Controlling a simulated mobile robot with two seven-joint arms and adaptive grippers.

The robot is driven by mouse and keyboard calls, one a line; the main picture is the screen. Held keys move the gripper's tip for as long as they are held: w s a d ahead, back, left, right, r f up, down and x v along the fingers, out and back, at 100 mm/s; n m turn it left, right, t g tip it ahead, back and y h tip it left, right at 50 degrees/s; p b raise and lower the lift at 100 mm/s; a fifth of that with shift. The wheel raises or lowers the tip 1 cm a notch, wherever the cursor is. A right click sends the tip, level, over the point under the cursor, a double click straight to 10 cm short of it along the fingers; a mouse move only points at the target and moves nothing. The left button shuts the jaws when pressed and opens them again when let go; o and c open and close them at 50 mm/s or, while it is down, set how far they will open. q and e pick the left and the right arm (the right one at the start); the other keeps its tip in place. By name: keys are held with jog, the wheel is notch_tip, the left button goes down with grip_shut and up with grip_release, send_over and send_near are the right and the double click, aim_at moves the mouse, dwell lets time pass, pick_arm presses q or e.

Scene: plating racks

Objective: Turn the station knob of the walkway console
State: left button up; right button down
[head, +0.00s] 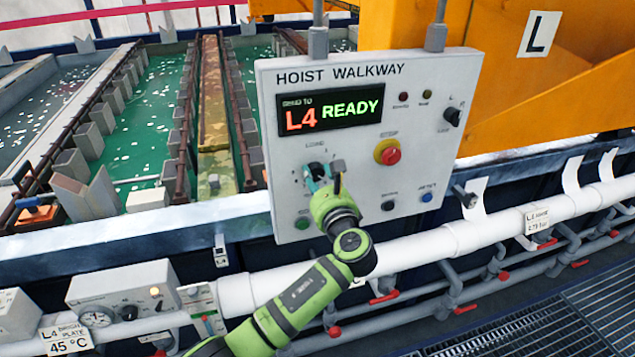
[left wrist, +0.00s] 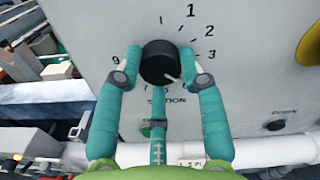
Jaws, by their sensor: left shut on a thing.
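The walkway console (head: 365,75) is a light grey panel titled HOIST WALKWAY. Its display (head: 330,108) reads L4 in red and READY in green. The station knob (left wrist: 160,62) is black and round, with numbers around it. Its white mark points to the lower right, beside a finger that hides some numbers. My left gripper (left wrist: 160,65) has its teal fingers shut on the knob, one on each side and one below. It also shows in the head view (head: 322,176), at the panel's lower left, partly hiding the dial. My right gripper is out of view.
A red stop button (head: 388,152) on a yellow ring and a black selector (head: 452,116) are to the knob's right. A blue button (head: 426,197) sits lower right. A white pipe (head: 430,240) runs below the console. Green tanks (head: 140,130) lie behind left.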

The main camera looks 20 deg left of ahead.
pick_arm(q)
jog(key=shift+d+f+n, duration=0.1)
jog(key=shift+f+n, duration=0.25)
jog(key=shift+n, duration=0.25)
jog(key=o, duration=1.1)
jog(key=shift+o, duration=0.2)
jog(key=shift+r, duration=0.15)
jog(key=v, duration=1.2)
